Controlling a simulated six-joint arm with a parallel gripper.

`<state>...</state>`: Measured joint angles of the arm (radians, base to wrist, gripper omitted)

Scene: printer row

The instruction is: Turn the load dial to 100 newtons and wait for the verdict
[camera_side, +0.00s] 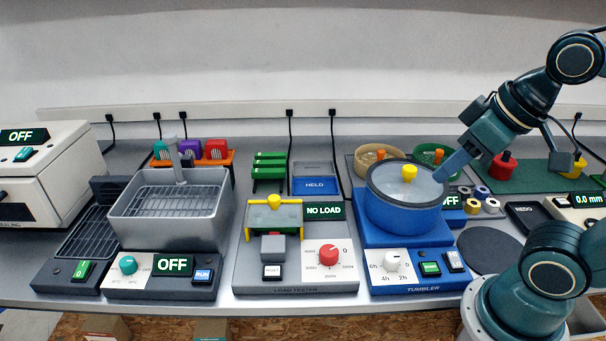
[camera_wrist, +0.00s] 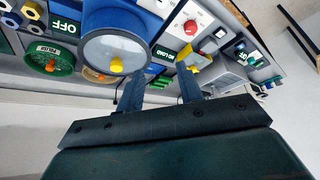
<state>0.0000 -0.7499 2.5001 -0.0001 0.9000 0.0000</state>
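The load tester (camera_side: 295,288) stands in the middle of the bench. Its red load dial (camera_side: 328,253) sits on a white scale plate with 0 at the upper right; the pointer is too small to read. The display (camera_side: 322,212) above it reads NO LOAD. A yellow knob (camera_side: 274,201) tops the tester's frame. My gripper (camera_side: 450,166) is in the air at the right, by the tumbler drum. In the wrist view, my gripper (camera_wrist: 160,88) has its two fingers apart with nothing between them. The red dial (camera_wrist: 191,27) shows beyond them, well clear of the fingers.
The blue tumbler (camera_side: 403,208) with its yellow lid knob stands between my gripper and the tester. A grey basket (camera_side: 170,218) is left of the tester. Green clips and a blue HELD tray (camera_side: 314,184) are behind it. Air above the tester is free.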

